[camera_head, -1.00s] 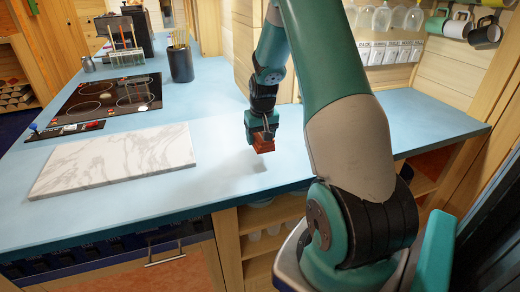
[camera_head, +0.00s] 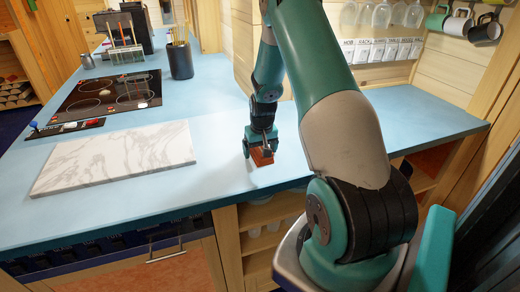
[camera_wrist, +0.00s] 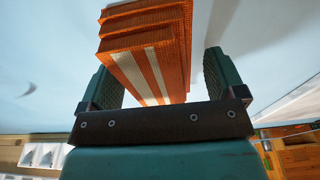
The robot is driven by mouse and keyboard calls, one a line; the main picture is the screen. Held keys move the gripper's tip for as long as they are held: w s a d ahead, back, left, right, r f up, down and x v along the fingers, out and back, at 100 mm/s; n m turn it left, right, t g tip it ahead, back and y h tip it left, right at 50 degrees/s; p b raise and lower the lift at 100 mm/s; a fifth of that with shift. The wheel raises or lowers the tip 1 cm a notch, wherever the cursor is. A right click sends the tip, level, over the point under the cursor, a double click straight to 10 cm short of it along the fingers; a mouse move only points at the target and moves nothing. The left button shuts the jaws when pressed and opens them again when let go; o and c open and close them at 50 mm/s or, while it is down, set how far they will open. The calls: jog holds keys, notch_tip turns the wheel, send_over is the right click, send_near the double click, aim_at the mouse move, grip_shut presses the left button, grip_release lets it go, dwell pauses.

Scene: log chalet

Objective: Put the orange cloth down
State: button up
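The orange cloth (camera_head: 262,157) is a folded stack with pale stripes. It sits on the blue countertop, near the front edge and right of the marble slab. In the wrist view the cloth (camera_wrist: 150,50) lies between the two green fingers, with a visible gap on the right finger's side. My gripper (camera_head: 260,146) points down around the cloth and is open. In the wrist view my gripper (camera_wrist: 165,80) shows its fingers spread wider than the cloth. The cloth's underside is hidden.
A white marble slab (camera_head: 115,160) lies to the left. A black cooktop (camera_head: 110,94) and a dark utensil holder (camera_head: 180,61) stand behind it. Mugs (camera_head: 462,24) hang at the upper right. The counter (camera_head: 425,115) to the right is clear.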

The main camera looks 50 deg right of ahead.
jog(key=shift+r, duration=0.1)
notch_tip(320, 180, up, 12)
jog(key=s+a+b, duration=0.1)
jog(key=s, duration=0.1)
jog(key=w+a+r+n+y, duration=0.1)
jog(key=a+r+n, duration=0.15)
jog(key=a, duration=0.45)
jog(key=w+a+r+n+y, duration=0.1)
jog(key=a+r, duration=0.2)
jog(key=a, duration=0.5)
jog(key=s+a+r+n+y, duration=0.1)
jog(key=s+a+r+n, duration=0.1)
jog(key=s+a, duration=0.35)
jog(key=s+a+r+n+y, duration=0.1)
jog(key=s+a+n, duration=0.1)
jog(key=a, duration=0.6)
jog(key=s+a+r+n, duration=0.2)
jog(key=s+a, duration=0.1)
jog(key=a, duration=0.3)
jog(key=s+a+r+n+g+y, duration=0.1)
jog(key=s+a+n, duration=0.2)
jog(key=s+a, duration=0.3)
jog(key=s, duration=0.4)
jog(key=shift+n+g, duration=0.3)
jog(key=shift+n, duration=0.05)
jog(key=shift+w+r, duration=0.1)
jog(key=shift+r, duration=0.05)
jog(key=shift+c, duration=0.4)
